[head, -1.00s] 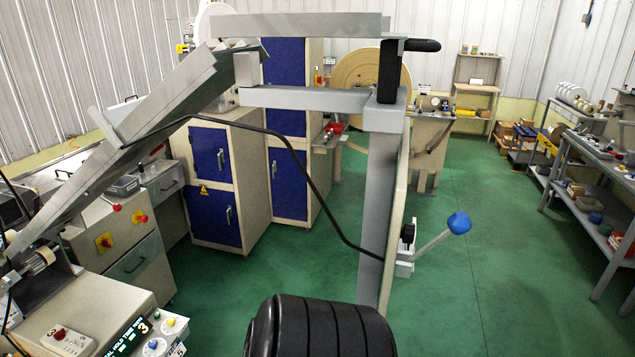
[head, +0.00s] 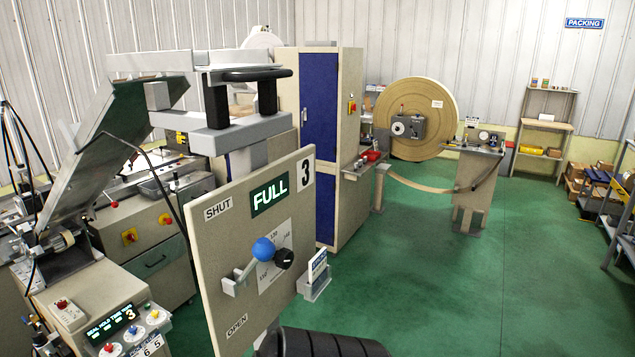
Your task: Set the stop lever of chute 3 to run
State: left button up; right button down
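A beige panel (head: 225,243) marked "3" and "FULL" stands left of centre and faces me at an angle. A lever with a blue ball knob (head: 263,249) sticks out from it on a grey arm (head: 240,278). A "SHUT" label (head: 217,208) is above the lever, and an "OPEN" label (head: 236,325) is below it. I see no "run" marking, and I cannot tell the lever's exact setting. A black dial knob (head: 284,258) sits just right of the blue ball, over a numbered scale. Neither gripper is in view.
A grey post with a black handle (head: 257,75) rises behind the panel. A small bracket with a label card (head: 317,268) juts from its right edge. A control console (head: 122,318) stands at lower left. Green floor (head: 430,265) to the right is clear.

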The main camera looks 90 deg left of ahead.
aim_at(114, 204)
jog(key=i+j+u, duration=0.25)
jog(key=u, duration=0.2)
jog(key=i+u, duration=0.85)
jog(key=i+l+u, duration=0.2)
jog(key=i+u, duration=0.25)
jog(key=i+j+u, duration=0.15)
jog(key=i+u, duration=0.25)
jog(key=i+j+u, duration=0.1)
jog(key=i+u, duration=0.6)
jog(key=u, duration=0.15)
jog(key=i+l+u, duration=0.25)
jog(key=u, duration=0.2)
jog(key=i+l, duration=0.05)
jog(key=i, duration=0.05)
